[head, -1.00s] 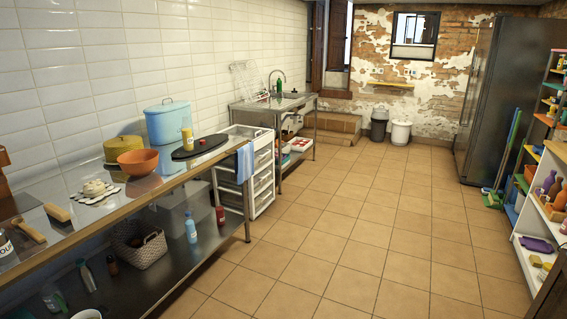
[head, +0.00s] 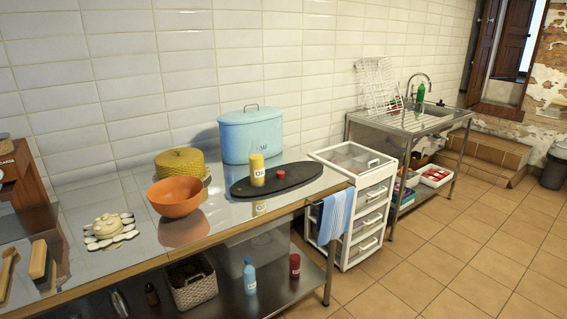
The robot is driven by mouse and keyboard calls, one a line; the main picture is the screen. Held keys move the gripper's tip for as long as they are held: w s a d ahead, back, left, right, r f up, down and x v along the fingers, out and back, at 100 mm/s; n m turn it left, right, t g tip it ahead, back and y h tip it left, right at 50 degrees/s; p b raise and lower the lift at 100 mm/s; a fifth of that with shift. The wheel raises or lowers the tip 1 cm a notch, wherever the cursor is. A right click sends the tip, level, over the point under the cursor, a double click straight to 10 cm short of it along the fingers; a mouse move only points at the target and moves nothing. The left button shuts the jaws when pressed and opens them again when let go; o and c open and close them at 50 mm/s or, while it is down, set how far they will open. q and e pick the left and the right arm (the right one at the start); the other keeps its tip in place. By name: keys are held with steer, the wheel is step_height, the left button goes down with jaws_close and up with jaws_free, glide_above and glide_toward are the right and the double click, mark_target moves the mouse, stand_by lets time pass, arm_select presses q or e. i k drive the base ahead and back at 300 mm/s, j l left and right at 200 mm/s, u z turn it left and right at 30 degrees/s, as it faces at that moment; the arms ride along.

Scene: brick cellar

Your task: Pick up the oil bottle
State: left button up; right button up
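The oil bottle (head: 257,170) is a small yellow bottle with a white label. It stands upright on a dark oval board (head: 300,180) near the right end of the steel counter (head: 120,258). A small red item (head: 279,174) stands just right of it on the board. Neither of my grippers shows in the head view.
An orange bowl (head: 174,197), a yellow woven lidded basket (head: 180,161) and a blue bread bin (head: 251,134) stand left of and behind the board. A white drawer unit (head: 357,222) stands past the counter's right end. The tiled floor (head: 440,270) at right is clear.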

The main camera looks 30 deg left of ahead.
mark_target(256, 161)
steer(key=i+l+u, duration=0.1)
steer(key=i+u, duration=0.3)
steer(key=i+l+u, duration=0.2)
steer(key=i+u, duration=0.2)
steer(key=i+l+u, duration=0.35)
steer(key=i, duration=0.05)
